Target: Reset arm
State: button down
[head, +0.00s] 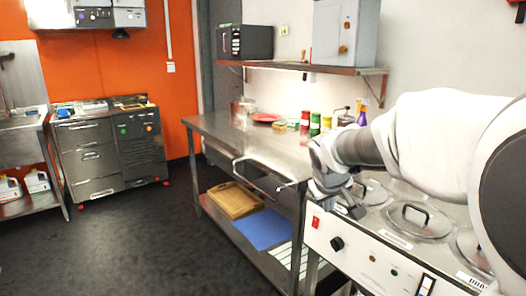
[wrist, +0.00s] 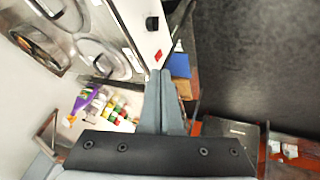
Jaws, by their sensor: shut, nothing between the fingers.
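My arm (head: 425,150) reaches in from the right in the head view, bent with its wrist low. My gripper is only partly visible there, near the front edge of the bain-marie. In the wrist view my gripper (wrist: 164,76) has its two grey fingers pressed together, with nothing between them. The fingertips appear beside the white front panel (wrist: 143,30) of the bain-marie, close to its corner and red switch; I cannot tell whether they touch it.
The bain-marie (head: 350,247) with lidded pots stands at the lower right, under my arm. A steel table (head: 225,133) to its left holds bottles and a red plate (head: 266,117). A wall shelf (head: 315,69) hangs above. The dark floor (head: 130,240) at left is clear.

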jog(key=s+a+m+g+y, duration=0.1)
jog(key=s+a+m+y, duration=0.15)
jog(key=s, duration=2.55)
notch_tip(320, 180, up, 13)
jog(key=p, duration=1.3)
jog(key=shift+d+m+p, duration=0.3)
jog(key=shift+m+p, duration=0.05)
jog(key=shift+m, duration=0.1)
